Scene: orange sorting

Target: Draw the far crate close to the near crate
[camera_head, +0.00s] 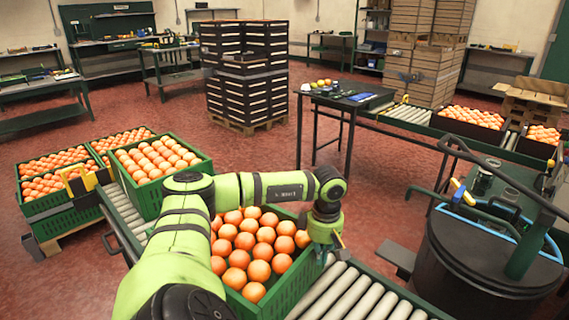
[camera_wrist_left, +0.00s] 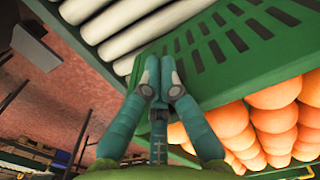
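The near crate (camera_head: 283,288), green and full of oranges, stands on the roller conveyor (camera_head: 345,294) in the front middle. The far crate (camera_head: 148,197), also green and full of oranges, stands farther back and left on the same conveyor. My left arm reaches over the near crate. My left gripper (camera_head: 332,246) points down at its right end. In the left wrist view the fingertips (camera_wrist_left: 160,78) are together in front of the slotted green crate wall (camera_wrist_left: 235,45). I see nothing clearly held between them, and cannot tell whether they touch the wall. My right gripper is not visible.
Several green crates of oranges (camera_head: 48,206) stand left of the conveyor. A dark table (camera_head: 345,102) and a second conveyor (camera_head: 405,115) with crates lie behind. A dark round tub (camera_head: 485,265) stands at the right. Bare rollers lie right of the near crate.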

